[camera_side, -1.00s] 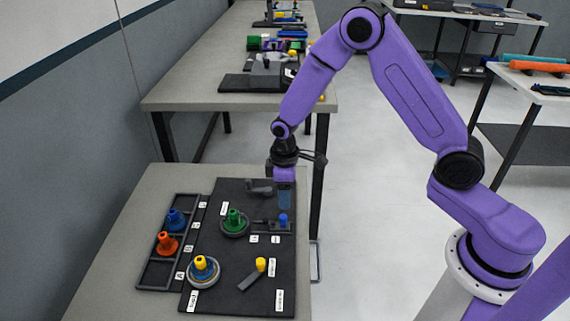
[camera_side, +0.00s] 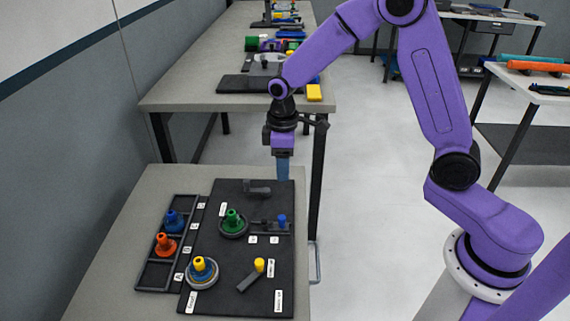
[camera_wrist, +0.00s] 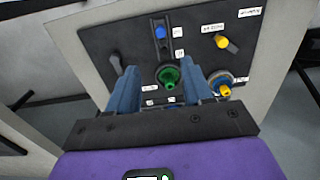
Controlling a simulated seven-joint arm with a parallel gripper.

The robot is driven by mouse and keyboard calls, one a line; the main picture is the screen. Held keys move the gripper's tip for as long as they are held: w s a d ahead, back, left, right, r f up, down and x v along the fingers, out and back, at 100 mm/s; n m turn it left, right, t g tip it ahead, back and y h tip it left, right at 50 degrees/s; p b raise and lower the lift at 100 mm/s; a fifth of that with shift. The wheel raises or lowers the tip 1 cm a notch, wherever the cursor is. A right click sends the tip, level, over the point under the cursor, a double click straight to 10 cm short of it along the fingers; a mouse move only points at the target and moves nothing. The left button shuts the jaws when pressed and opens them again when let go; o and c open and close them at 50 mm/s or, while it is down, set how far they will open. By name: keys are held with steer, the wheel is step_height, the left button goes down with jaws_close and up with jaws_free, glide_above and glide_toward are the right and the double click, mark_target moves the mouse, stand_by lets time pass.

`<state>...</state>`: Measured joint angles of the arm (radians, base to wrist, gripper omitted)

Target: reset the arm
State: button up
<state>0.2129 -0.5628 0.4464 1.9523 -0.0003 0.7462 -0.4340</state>
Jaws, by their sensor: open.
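My gripper (camera_side: 283,172) is in the air above the far right part of the black board (camera_side: 215,268), its blue fingers pointing down. In the wrist view its two blue fingers (camera_wrist: 158,95) stand apart with nothing held between them. On the board are a green knob (camera_side: 232,217) on a round base, a blue peg (camera_side: 282,221) on a dark slider, a yellow-topped round piece (camera_side: 201,268) and a dark lever with a yellow end (camera_side: 259,266). The green knob (camera_wrist: 169,77) shows beyond the fingers in the wrist view.
A dark rack (camera_side: 152,273) left of the board holds a blue piece (camera_side: 174,219) and an orange piece (camera_side: 165,243). The grey table (camera_side: 110,270) is bare at its left. Another table (camera_side: 175,92) with tools stands behind.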

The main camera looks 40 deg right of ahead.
steer(key=s+d+r+n, duration=0.1)
steer(key=s+r, duration=0.1)
steer(key=s, duration=0.8)
steer(key=s+d+r+n, duration=0.1)
steer(key=s+r, duration=0.2)
steer(key=s, duration=0.6)
steer(key=s+d+r+n, duration=0.1)
steer(key=s+d+r, duration=0.1)
steer(key=s, duration=0.8)
steer(key=shift+s+r+n, duration=0.3)
steer(key=shift+s+r, duration=0.05)
steer(key=shift+r, duration=0.1)
steer(key=shift+c, duration=1.1)
